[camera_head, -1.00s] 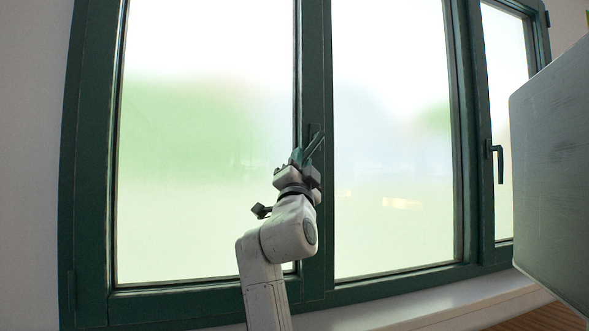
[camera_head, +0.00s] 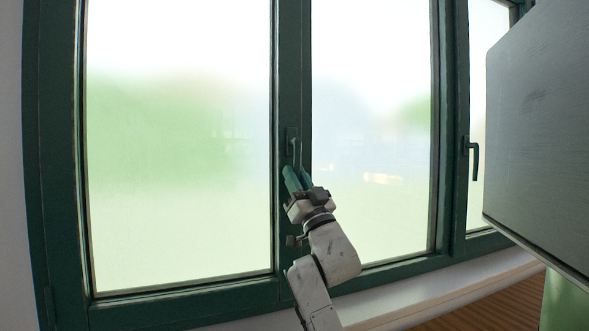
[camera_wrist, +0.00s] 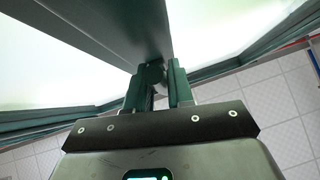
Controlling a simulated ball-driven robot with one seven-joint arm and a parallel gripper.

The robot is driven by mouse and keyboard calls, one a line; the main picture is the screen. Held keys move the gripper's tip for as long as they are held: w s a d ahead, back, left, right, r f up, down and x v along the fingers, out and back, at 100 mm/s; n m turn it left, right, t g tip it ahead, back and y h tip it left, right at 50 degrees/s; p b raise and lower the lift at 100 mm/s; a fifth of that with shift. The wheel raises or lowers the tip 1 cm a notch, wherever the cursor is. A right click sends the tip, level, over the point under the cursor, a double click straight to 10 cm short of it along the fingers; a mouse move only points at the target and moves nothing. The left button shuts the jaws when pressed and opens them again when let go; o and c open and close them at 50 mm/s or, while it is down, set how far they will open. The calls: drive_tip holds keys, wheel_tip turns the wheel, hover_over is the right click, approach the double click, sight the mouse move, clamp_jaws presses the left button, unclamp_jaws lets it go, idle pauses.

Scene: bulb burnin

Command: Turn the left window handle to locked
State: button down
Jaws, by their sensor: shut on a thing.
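The left window handle (camera_head: 291,142) is dark green and sits on the upright frame between the two large panes. Its lever appears to hang roughly downward from its mount, but its lower part is hidden by my fingers. My gripper (camera_head: 297,172) reaches up to it from below and is shut on the lever. In the wrist view the handle (camera_wrist: 156,73) shows between the two green fingers (camera_wrist: 154,90), close to the window frame. The exact lever angle is hard to tell.
A second handle (camera_head: 472,156) on the right window points down. A large grey panel (camera_head: 540,140) stands close at the right. A pale sill (camera_head: 430,300) runs below the windows. Frosted panes (camera_head: 180,150) lie on both sides of the held handle.

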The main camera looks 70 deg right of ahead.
drive_tip(key=shift+s+d+n+t+y, duration=0.15)
drive_tip(key=shift+n+t+y, duration=0.25)
drive_tip(key=shift+n+y, duration=0.2)
drive_tip(key=c, duration=1.1)
unclamp_jaws()
drive_tip(key=shift+d, duration=0.1)
drive_tip(key=b+v, duration=0.3)
drive_tip(key=v, duration=0.7)
drive_tip(key=shift+s+a+f, duration=0.2)
drive_tip(key=shift+a+f, duration=0.05)
